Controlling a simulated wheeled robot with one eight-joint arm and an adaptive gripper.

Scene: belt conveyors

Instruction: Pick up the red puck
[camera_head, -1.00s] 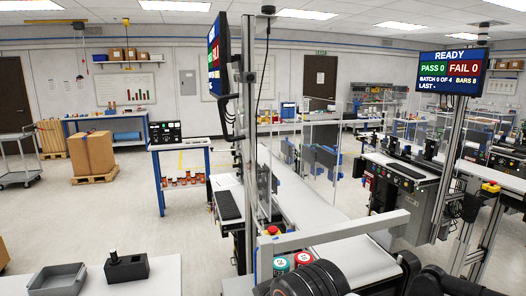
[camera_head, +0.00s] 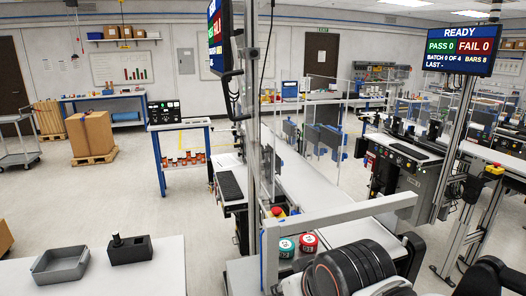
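The red puck (camera_head: 309,243) is small and round with a pale mark on top. Black ribbed and white parts of my arm fill the bottom right of the view, close in front of the red puck in the picture. My gripper's fingers do not show. Nothing visible is holding the red puck.
A grey frame bar (camera_head: 345,209) and an upright post (camera_head: 252,150) stand around the pucks. The white belt (camera_head: 310,187) runs away behind them. A white table (camera_head: 150,277) at lower left bears a grey tray (camera_head: 60,264) and a black block (camera_head: 130,250). Open floor lies beyond.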

